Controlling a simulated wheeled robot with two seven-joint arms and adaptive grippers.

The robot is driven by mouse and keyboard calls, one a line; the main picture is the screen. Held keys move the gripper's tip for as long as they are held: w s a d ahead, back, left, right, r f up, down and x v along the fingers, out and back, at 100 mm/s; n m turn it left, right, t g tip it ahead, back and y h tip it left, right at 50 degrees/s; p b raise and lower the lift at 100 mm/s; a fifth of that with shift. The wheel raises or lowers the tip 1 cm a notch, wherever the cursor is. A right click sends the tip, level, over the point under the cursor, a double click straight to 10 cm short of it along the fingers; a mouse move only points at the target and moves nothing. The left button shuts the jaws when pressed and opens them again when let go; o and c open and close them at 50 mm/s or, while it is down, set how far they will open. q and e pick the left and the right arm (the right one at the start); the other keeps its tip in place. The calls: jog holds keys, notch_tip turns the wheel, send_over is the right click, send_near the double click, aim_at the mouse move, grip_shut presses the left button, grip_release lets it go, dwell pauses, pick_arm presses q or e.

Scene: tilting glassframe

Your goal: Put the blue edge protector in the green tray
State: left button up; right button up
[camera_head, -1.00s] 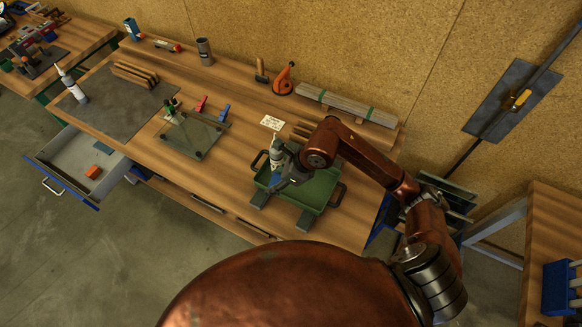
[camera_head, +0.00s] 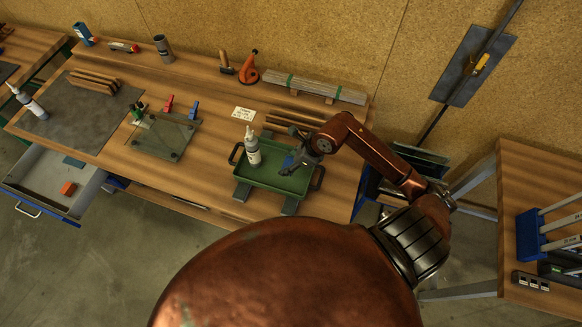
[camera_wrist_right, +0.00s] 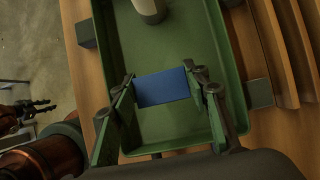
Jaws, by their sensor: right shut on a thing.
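The blue edge protector (camera_wrist_right: 163,88) is a small blue block between the fingers of my right gripper (camera_wrist_right: 161,91), which is shut on it. In the head view my right gripper (camera_head: 290,160) is over the right part of the green tray (camera_head: 262,183), with a bit of blue at its tips. The wrist view shows the tray floor (camera_wrist_right: 150,50) around the protector; whether it touches the floor I cannot tell. A small dark claw (camera_wrist_right: 38,108) at the left of the wrist view looks like my left gripper; its jaws are too small to judge.
A white bottle (camera_head: 253,150) stands in the tray's left part. A glass plate (camera_head: 165,137) with clamps lies left of the tray. Wooden strips (camera_head: 290,120) and a bundle of bars (camera_head: 315,88) lie behind. An open drawer (camera_head: 50,180) juts out at left.

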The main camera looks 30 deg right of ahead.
jog(key=shift+s+d+f, duration=0.1)
jog(key=shift+d+f, duration=0.3)
jog(key=shift+f, duration=0.15)
jog(key=f, duration=0.2)
jog(key=f+p, duration=0.1)
jog(key=shift+d, duration=0.25)
jog(key=shift+f, duration=0.25)
pick_arm(q)
jog(key=shift+w+r, duration=0.3)
jog(key=shift+r, duration=0.25)
pick_arm(e)
jog(key=shift+f, duration=0.1)
jog(key=o, duration=0.8)
jog(key=shift+o, duration=0.2)
pick_arm(q)
jog(key=shift+s+f+b, duration=0.1)
jog(key=shift+f+b, duration=0.7)
jog(key=shift+b, duration=0.05)
pick_arm(e)
jog(key=v, duration=1.2)
